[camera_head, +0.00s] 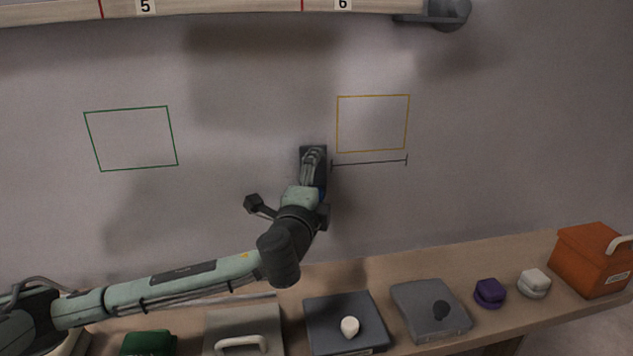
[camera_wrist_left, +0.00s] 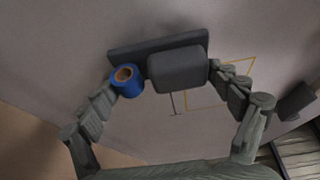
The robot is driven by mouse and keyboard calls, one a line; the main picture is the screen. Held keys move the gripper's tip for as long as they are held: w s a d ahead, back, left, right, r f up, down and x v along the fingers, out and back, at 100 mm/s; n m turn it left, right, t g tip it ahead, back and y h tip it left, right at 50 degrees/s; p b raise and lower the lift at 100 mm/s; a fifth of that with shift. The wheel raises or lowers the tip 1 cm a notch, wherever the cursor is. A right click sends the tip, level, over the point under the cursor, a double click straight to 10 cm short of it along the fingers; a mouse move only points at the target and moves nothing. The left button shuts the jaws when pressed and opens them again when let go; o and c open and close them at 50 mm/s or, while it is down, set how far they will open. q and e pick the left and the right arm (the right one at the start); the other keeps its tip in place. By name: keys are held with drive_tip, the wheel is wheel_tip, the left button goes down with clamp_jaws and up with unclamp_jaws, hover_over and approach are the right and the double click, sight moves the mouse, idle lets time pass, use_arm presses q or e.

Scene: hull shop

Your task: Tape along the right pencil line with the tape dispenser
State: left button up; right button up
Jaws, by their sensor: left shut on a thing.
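The tape dispenser (camera_head: 305,151) is a dark grey block on a flat plate with a blue tape roll; in the left wrist view the block (camera_wrist_left: 178,70) fills the space between the fingers, with the blue roll (camera_wrist_left: 127,81) at its left. My left gripper (camera_head: 313,168) is shut on the dispenser, close to the wall; whether it touches is unclear. The right pencil line (camera_head: 370,162) is a dark, nearly level line with end ticks, just right of the dispenser. Its left end is beside the dispenser. Part of it shows in the left wrist view (camera_wrist_left: 174,105). My right gripper is not in view.
A yellow outline (camera_head: 373,124) is above the line and a green outline (camera_head: 131,139) is at left on the wall. The bench (camera_head: 400,272) below carries grey pads, a purple block (camera_head: 490,293), a white block (camera_head: 534,283) and an orange box (camera_head: 590,262). A rail (camera_head: 220,10) runs above.

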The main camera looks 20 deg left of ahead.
use_arm(q)
drive_tip(key=shift+w+a, duration=0.2)
drive_tip(key=shift+w, duration=0.1)
idle(0.4)
drive_tip(key=shift+w+a, duration=0.3)
drive_tip(key=shift+w, duration=0.15)
idle(0.4)
drive_tip(key=shift+w+d, duration=0.45)
drive_tip(key=shift+d, duration=0.15)
drive_tip(key=shift+w+d, duration=0.4)
drive_tip(key=shift+d, duration=0.2)
drive_tip(key=shift+w+d+r+p, duration=0.1)
drive_tip(key=shift+w+d+p, duration=0.15)
drive_tip(key=shift+w+d, duration=0.25)
drive_tip(key=shift+w+d+p, duration=0.25)
drive_tip(key=shift+w+d, duration=0.05)
drive_tip(key=shift+d, duration=0.5)
drive_tip(key=shift+w, duration=0.15)
